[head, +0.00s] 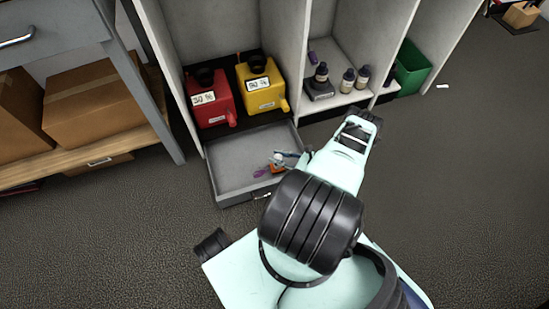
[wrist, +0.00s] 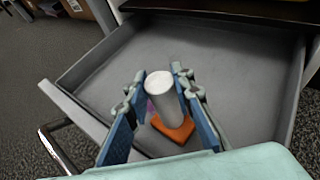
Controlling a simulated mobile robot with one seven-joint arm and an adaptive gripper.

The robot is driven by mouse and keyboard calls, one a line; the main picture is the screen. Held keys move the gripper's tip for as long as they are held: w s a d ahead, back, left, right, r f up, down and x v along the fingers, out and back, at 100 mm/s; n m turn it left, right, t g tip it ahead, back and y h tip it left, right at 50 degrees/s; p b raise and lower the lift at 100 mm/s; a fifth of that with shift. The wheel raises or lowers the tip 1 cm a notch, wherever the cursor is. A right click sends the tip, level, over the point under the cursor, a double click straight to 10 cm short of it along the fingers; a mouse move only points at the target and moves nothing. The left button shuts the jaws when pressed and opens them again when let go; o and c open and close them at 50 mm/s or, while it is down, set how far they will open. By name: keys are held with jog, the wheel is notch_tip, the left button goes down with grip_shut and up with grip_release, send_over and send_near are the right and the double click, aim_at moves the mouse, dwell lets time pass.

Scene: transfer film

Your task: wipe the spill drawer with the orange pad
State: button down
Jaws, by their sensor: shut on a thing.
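The spill drawer (head: 232,172) is a shallow grey tray pulled out below the red and yellow jugs; its bare floor fills much of the wrist view (wrist: 235,70). My gripper (wrist: 159,82) is shut on the grey, white-topped upright handle of the orange pad (wrist: 172,130). The pad is low at the drawer's front right in the head view (head: 278,168); whether it touches the floor I cannot tell. A purple spill (head: 260,173) lies just left of the pad; in the wrist view a bit of it (wrist: 150,108) shows behind the left finger.
A red jug (head: 210,97) and a yellow jug (head: 262,84) stand on the shelf above the drawer. Small bottles (head: 348,80) and a green bin (head: 411,68) are to the right. Cardboard boxes (head: 98,105) sit on a wooden shelf at left. The drawer's back left is clear.

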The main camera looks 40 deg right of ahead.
jog(key=shift+f, duration=0.15)
jog(key=shift+a, duration=0.15)
jog(key=w+a, duration=0.1)
jog(key=a, duration=0.2)
jog(key=w+a, duration=0.1)
jog(key=a, duration=0.3)
jog(key=w+a+f, duration=0.1)
jog(key=a, duration=0.2)
jog(key=shift+a, duration=0.2)
jog(key=shift+f, duration=0.15)
dwell(0.4)
